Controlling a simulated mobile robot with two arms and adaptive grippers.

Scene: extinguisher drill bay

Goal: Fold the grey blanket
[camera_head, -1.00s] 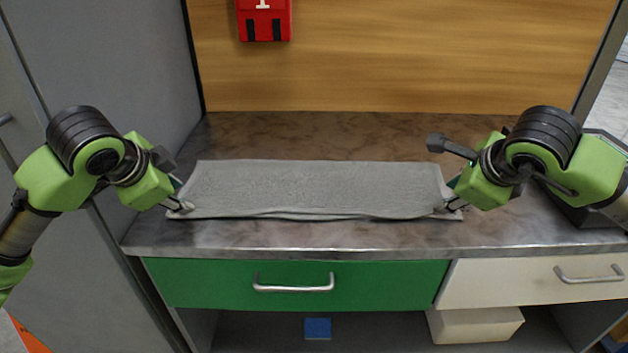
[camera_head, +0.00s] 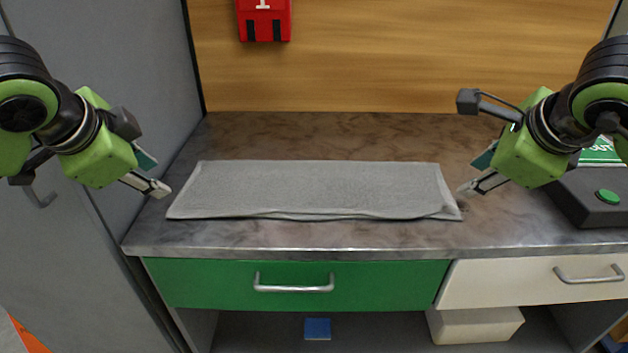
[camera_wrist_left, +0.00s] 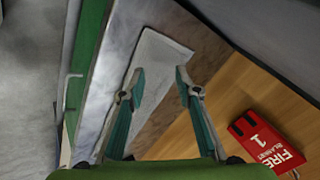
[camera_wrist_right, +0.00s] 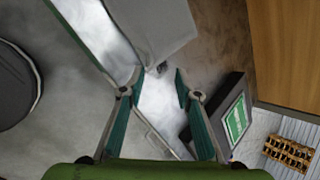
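The grey blanket (camera_head: 315,188) lies flat on the counter as a wide, folded strip. Its front edges nearly line up, with a slight loose lip along the front right. It also shows in the left wrist view (camera_wrist_left: 160,60) and the right wrist view (camera_wrist_right: 150,25). My left gripper (camera_head: 160,190) is raised just off the blanket's left end, apart from it. Its fingers are open and empty in the left wrist view (camera_wrist_left: 158,85). My right gripper (camera_head: 470,188) is off the right end, apart from the blanket. Its fingers are open and empty in the right wrist view (camera_wrist_right: 155,85).
The stone-look counter (camera_head: 300,135) is clear behind the blanket. A dark box with a green button (camera_head: 607,197) stands at the right. A red fire blanket case (camera_head: 264,18) hangs on the wooden back wall. A green drawer (camera_head: 220,283) and a cream drawer (camera_head: 530,285) are below.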

